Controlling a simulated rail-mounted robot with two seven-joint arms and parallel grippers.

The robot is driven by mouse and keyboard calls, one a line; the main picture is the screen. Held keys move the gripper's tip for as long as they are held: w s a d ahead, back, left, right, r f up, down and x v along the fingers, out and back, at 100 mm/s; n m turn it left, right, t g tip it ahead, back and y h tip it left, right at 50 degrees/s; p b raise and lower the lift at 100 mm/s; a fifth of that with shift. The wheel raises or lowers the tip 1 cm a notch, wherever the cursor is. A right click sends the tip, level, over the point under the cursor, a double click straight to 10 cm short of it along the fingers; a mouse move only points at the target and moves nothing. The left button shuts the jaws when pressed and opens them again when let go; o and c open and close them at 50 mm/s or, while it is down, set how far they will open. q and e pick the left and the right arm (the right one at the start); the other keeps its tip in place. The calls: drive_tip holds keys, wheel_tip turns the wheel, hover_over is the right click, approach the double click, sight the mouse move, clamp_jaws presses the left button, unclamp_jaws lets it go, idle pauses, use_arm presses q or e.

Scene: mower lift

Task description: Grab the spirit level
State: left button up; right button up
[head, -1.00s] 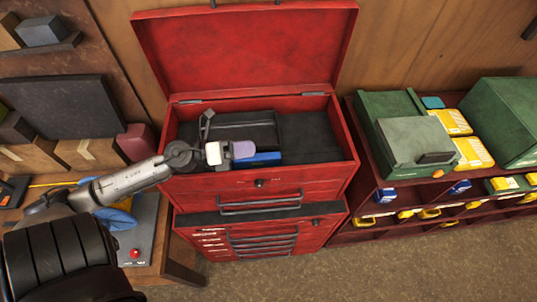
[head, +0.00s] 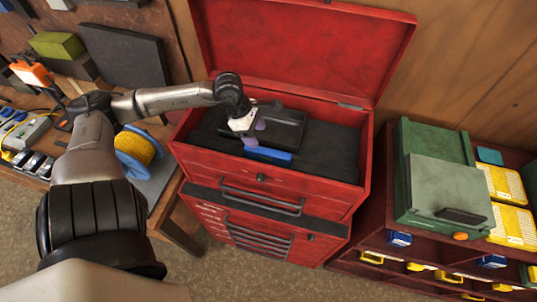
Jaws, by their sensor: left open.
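A blue bar (head: 268,156), which looks like the spirit level, lies at the front of the open top compartment of the red tool chest (head: 262,196). My left gripper (head: 255,133) is open above the compartment, with its purple-tipped fingers just behind the bar's left part. The fingertips look close to the bar, but I cannot tell whether they touch it. A black tray (head: 285,128) lies behind the gripper, which partly covers it. My right gripper is not in view.
The chest's raised red lid (head: 305,45) stands behind the compartment. A green case (head: 445,190) sits on the shelf unit at right. A yellow cable spool (head: 140,150) stands on the left bench. The compartment's right side is clear.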

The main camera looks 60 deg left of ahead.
sight(267, 151)
use_arm(q)
drive_tip(key=shift+x, duration=2.55)
drive_tip(key=shift+w+f+p, duration=0.25)
drive_tip(key=shift+f+p, duration=0.1)
drive_tip(key=shift+f, duration=0.1)
drive_tip(key=p+x, duration=0.1)
drive_tip(key=x, duration=0.2)
drive_tip(key=shift+a, duration=0.1)
drive_tip(key=shift+w+f, duration=0.2)
drive_tip(key=shift+f, duration=0.45)
drive_tip(key=c, duration=1)
drive_tip(key=shift+c, duration=0.5)
drive_tip(key=shift+r, duration=0.1)
